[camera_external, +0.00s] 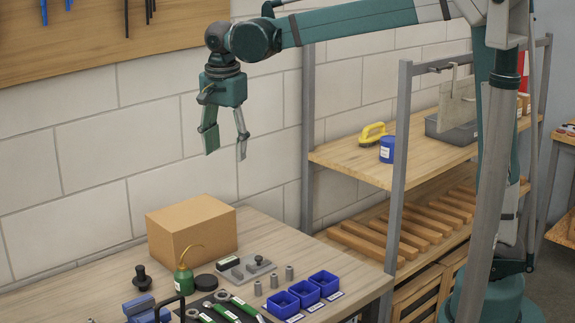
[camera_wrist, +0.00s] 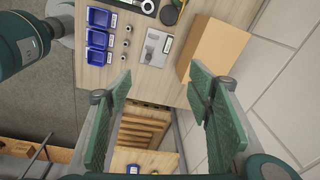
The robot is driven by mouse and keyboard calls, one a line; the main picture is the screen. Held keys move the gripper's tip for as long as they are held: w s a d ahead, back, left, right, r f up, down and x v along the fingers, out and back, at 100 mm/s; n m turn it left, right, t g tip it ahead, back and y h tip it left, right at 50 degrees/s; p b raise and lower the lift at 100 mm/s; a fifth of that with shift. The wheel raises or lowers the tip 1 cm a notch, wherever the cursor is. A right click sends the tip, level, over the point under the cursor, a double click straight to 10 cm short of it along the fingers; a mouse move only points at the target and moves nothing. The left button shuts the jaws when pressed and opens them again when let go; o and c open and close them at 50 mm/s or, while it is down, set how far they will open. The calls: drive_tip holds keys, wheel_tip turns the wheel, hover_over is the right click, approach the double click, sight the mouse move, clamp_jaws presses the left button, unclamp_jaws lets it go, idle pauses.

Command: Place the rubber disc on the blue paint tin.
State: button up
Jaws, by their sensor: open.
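The rubber disc (camera_external: 205,282) looks like a flat black round, lying on the workbench just right of the green oil can. In the wrist view a dark round (camera_wrist: 169,15) at the top edge appears to be the same disc. The blue paint tin (camera_external: 388,150) stands upright on the upper wooden shelf, right of the bench. It also shows, partly, at the bottom of the wrist view (camera_wrist: 133,169). My gripper (camera_external: 226,146) is open and empty, pointing down, high above the bench and the cardboard box. Its two fingers (camera_wrist: 157,100) are wide apart in the wrist view.
A cardboard box (camera_external: 192,228) stands against the wall behind the disc. The green oil can (camera_external: 184,277), a grey plate with fittings (camera_external: 246,269) and blue bins (camera_external: 304,292) surround it. A yellow-handled tool (camera_external: 372,132) sits behind the tin; a shelf post (camera_external: 398,170) rises nearby.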

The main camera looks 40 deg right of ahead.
drive_tip(key=w+a+f+m+g, duration=0.1)
drive_tip(key=w+a+f+m, duration=0.25)
drive_tip(key=a, duration=0.55)
approach(205, 280)
drive_tip(key=shift+s+a+f+h, duration=0.15)
drive_tip(key=shift+a+f+h, duration=0.05)
drive_tip(key=shift+f+h, duration=0.25)
drive_tip(key=shift+f, duration=0.1)
drive_tip(key=shift+d+f, duration=0.2)
drive_tip(key=shift+f, duration=1.05)
drive_tip(key=shift+d+f, duration=0.2)
drive_tip(key=shift+f, duration=1.05)
drive_tip(key=shift+d+f, duration=0.2)
drive_tip(key=shift+f, duration=1.1)
